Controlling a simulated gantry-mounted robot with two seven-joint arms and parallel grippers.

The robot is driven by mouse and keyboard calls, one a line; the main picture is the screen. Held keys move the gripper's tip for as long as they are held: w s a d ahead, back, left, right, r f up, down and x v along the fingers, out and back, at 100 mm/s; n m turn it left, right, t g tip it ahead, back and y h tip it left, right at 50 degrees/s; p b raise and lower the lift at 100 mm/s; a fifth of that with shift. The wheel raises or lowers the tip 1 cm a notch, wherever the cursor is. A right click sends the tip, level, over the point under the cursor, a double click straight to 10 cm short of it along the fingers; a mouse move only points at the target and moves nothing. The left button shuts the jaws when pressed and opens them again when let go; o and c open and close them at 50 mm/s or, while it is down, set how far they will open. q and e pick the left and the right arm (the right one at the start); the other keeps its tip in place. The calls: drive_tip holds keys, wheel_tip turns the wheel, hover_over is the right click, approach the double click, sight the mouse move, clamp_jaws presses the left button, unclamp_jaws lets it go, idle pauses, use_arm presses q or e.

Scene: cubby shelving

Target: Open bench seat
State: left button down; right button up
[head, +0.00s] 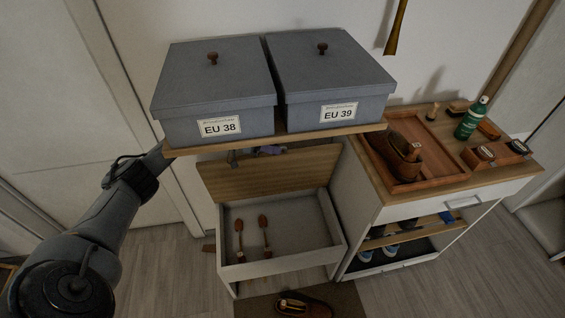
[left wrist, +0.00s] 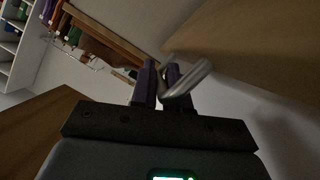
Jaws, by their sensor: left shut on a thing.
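The bench seat lid (head: 265,175) is raised and tilted back in the head view, so the compartment below is uncovered. The bench box (head: 280,267) has pale walls and holds two brown shoe trees (head: 252,238). My left arm reaches in from the left, and its hand goes behind the shelf with the boxes, so the gripper is mostly hidden there. In the left wrist view my left gripper (left wrist: 160,72) has its purple fingers shut on a curved metal handle (left wrist: 192,80) beside a wooden panel (left wrist: 245,40). My right gripper is not in view.
Two grey lidded boxes, EU 38 (head: 215,90) and EU 39 (head: 330,80), stand on a wooden shelf (head: 285,140) above the raised seat. A cabinet (head: 385,200) on the right carries a tray (head: 440,170), a brown shoe (head: 397,152) and a green bottle (head: 472,118). A mat lies in front.

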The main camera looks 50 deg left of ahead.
use_arm(q)
drive_tip(key=shift+w+a+r+b, duration=0.3)
drive_tip(key=shift+w+a, duration=0.1)
drive_tip(key=shift+a, duration=0.3)
drive_tip(key=shift+f, duration=0.1)
drive_tip(key=c, duration=1.5)
unclamp_jaws()
drive_tip(key=shift+s, duration=0.1)
drive_tip(key=shift+s+a+r+p, duration=0.2)
drive_tip(key=shift+s+a+p, duration=0.15)
drive_tip(key=shift+s, duration=0.05)
drive_tip(key=s+a, duration=0.5)
drive_tip(key=s, duration=0.2)
drive_tip(key=s+a, duration=0.3)
drive_tip(key=shift+s+a+r, duration=0.25)
drive_tip(key=shift+a+r, duration=0.05)
drive_tip(key=shift+a, duration=0.05)
